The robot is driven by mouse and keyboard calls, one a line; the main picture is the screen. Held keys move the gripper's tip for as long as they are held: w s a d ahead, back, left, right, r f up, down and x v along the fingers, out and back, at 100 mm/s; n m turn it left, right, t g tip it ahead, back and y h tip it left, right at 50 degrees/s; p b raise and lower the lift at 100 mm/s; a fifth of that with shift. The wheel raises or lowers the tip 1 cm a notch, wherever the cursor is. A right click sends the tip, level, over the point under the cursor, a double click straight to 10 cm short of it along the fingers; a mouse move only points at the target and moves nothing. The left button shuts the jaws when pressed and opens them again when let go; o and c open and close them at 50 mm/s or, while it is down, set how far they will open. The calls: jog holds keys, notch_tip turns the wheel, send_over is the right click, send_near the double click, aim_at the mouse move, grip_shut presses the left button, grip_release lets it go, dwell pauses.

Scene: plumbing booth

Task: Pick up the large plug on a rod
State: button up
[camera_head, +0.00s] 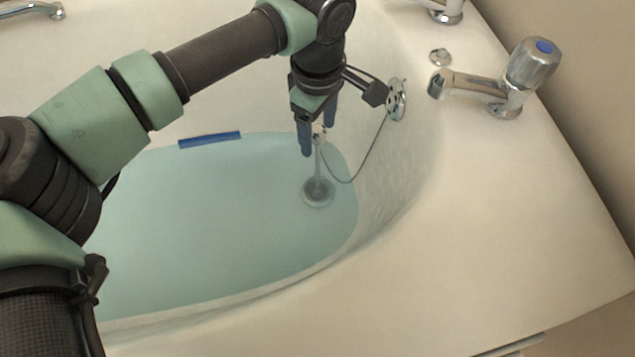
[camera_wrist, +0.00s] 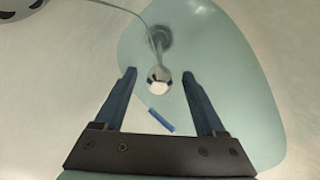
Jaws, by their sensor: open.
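The large plug on a rod (camera_head: 318,188) stands upright under the water in the basin, with a round base at the bottom and a rod rising to a small knob. In the wrist view the knob (camera_wrist: 159,80) shows near the fingertips, a little beyond them, with the base behind it. My gripper (camera_head: 319,142) points down over the rod. It is open, its two blue fingers apart and nothing held; in the wrist view (camera_wrist: 160,76) the knob lies between the lines of the fingertips. I cannot tell the exact height gap.
A thin cord or chain (camera_head: 366,165) runs from the plug to the overflow plate (camera_head: 397,99) on the basin wall. A blue strip (camera_head: 210,139) lies at the water's far edge. A chrome tap (camera_head: 505,85) stands on the right rim.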

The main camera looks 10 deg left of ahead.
grip_shut()
dwell(0.3)
dwell(1.1)
